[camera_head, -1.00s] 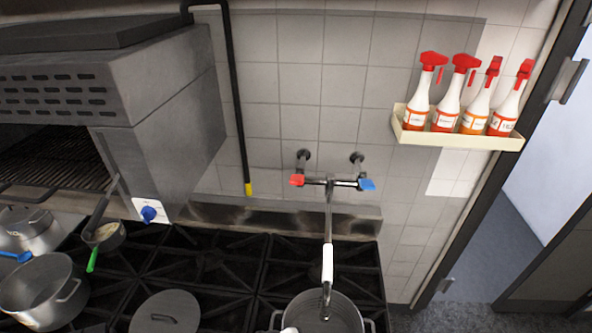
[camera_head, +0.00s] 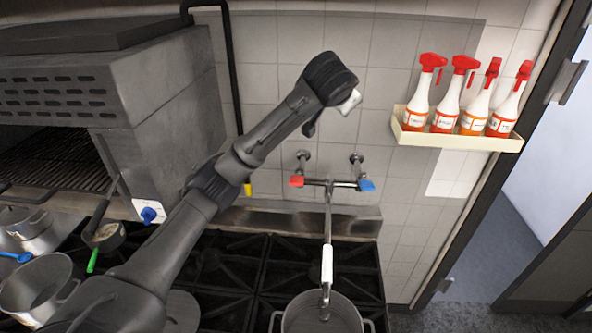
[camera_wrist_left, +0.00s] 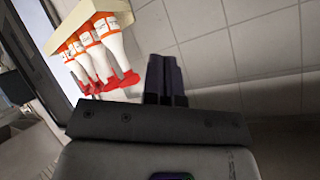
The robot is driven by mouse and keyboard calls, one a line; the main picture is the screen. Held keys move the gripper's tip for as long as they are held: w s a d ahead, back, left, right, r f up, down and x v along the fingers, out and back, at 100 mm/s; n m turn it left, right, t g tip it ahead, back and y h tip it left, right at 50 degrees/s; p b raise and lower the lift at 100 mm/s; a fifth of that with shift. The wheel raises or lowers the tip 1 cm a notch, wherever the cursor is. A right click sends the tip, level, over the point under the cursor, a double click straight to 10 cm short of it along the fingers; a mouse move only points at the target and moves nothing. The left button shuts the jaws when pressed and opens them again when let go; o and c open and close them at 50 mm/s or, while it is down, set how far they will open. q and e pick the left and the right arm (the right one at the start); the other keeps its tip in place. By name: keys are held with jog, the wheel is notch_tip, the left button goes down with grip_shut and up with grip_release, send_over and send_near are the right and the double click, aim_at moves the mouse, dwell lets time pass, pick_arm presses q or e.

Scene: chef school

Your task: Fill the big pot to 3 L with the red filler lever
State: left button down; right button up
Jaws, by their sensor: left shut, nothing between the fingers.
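The red filler lever (camera_head: 296,181) is on the left of the wall tap, and a blue lever (camera_head: 367,185) is on its right. The tap's spout (camera_head: 328,225) with a white sleeve comes down over the big pot (camera_head: 350,314) at the bottom of the head view. The water level cannot be made out. My left arm reaches up across the stove, its wrist above the tap. My left gripper (camera_wrist_left: 165,62) shows in the left wrist view with its dark fingers together and empty, apart from the lever. My right gripper is out of view.
A shelf (camera_head: 460,140) with several red-topped spray bottles hangs on the wall at right; it also shows in the left wrist view (camera_wrist_left: 95,12). A grey oven (camera_head: 160,100) stands at left. Smaller pots (camera_head: 35,290) are on the stove at left. A black pipe (camera_head: 229,70) runs down the wall.

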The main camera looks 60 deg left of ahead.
pick_arm(q)
jog(key=s+a+f+n+g+h, duration=0.2)
jog(key=a+f+n+g, duration=0.25)
jog(key=a, duration=0.45)
jog(key=n+g+h, duration=0.3)
jog(key=n+h, duration=0.1)
send_over(296, 179)
notch_tip(296, 179, down, 7)
jog(key=shift+s+d+f+n+g, duration=0.15)
jog(key=shift+n+g, duration=0.2)
jog(key=shift+n, duration=0.4)
jog(key=shift+f, duration=0.15)
jog(key=f+p, duration=0.1)
jog(key=f, duration=0.6)
jog(key=f+p, duration=0.1)
jog(key=f, duration=0.3)
jog(key=shift+a+f+p, duration=0.25)
jog(key=shift+f+p, duration=0.05)
jog(key=shift+f, duration=0.05)
jog(key=shift+d+f, duration=0.2)
jog(key=shift+f, duration=0.65)
